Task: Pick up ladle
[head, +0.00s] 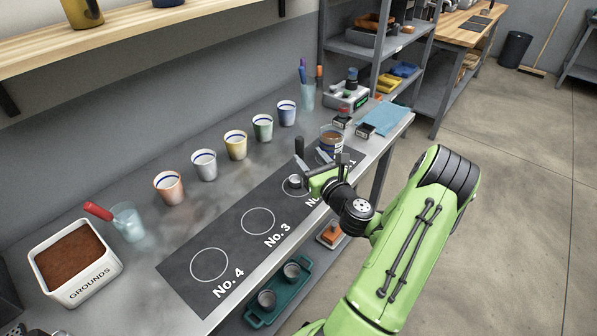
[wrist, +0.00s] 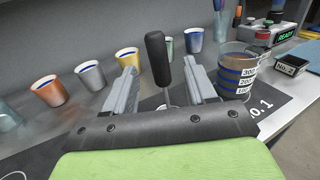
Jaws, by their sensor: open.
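The ladle has a thick black handle (wrist: 157,58) that stands up, slightly tilted, between my two fingers in the wrist view. In the head view the ladle (head: 299,148) shows at my gripper's left, with a small metal bowl low on the No. 2 circle of the dark mat. My gripper (head: 320,170) is open over the mat near No. 2. In the wrist view its grey fingers (wrist: 163,82) stand on both sides of the handle, with a gap visible on each side. The lower shaft is partly hidden by my gripper.
A measuring beaker of brown liquid (head: 331,140) stands close by at No. 1; it also shows right of my fingers in the wrist view (wrist: 237,70). Several coloured cups (head: 236,145) line the back. A grounds bin (head: 75,262) and a glass (head: 128,222) stand at left.

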